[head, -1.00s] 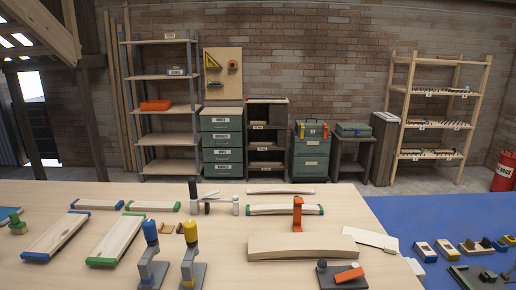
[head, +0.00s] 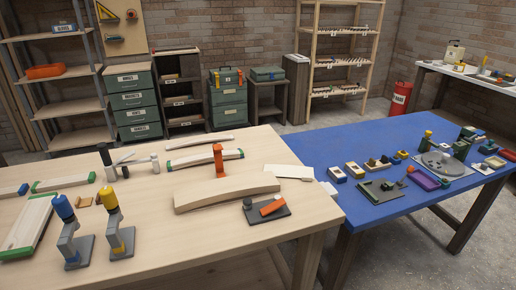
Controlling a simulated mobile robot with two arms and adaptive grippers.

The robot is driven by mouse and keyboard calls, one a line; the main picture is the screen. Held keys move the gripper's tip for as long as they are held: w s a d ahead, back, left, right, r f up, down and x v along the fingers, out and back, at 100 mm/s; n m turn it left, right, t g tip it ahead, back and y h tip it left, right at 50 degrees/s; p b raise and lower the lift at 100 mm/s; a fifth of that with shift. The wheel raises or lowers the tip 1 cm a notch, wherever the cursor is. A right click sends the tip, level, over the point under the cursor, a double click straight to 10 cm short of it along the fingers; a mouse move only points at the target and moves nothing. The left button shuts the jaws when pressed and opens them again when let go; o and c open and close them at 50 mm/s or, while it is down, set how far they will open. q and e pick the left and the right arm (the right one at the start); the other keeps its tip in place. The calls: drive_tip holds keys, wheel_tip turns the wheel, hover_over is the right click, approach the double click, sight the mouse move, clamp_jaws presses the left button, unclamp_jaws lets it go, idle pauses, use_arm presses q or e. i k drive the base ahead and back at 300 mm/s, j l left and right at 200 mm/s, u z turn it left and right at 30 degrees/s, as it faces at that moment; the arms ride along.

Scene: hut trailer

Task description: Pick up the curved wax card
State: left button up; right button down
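I cannot single out the curved wax card with certainty. Several small pieces lie on the blue table top (head: 335,205), too small to read, among them a pale block with dark pieces on it (head: 378,163). On the wooden table (head: 150,225) lie a thin pale curved strip (head: 214,139) and a thick curved wooden piece (head: 225,192). A flat white sheet (head: 289,171) lies at that table's right edge. Neither of my grippers is in view.
Two upright tools, one blue-topped (head: 62,207) and one yellow-topped (head: 110,198), stand at the wooden table's left front. An orange clamp (head: 218,160) stands mid-table. A dark base with an orange piece (head: 270,207) is near the edge. A round-plated device (head: 445,163) stands farther right.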

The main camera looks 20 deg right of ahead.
sight(306, 173)
drive_tip(key=i+l, duration=0.1)
drive_tip(key=l, duration=0.35)
drive_tip(key=i+l, duration=0.1)
drive_tip(key=l, duration=0.3)
drive_tip(key=i+l, duration=0.15)
drive_tip(key=l, duration=0.3)
drive_tip(key=i+l, duration=0.1)
drive_tip(key=l, duration=0.3)
drive_tip(key=i+l, duration=0.1)
drive_tip(key=l, duration=0.35)
drive_tip(key=z, duration=0.05)
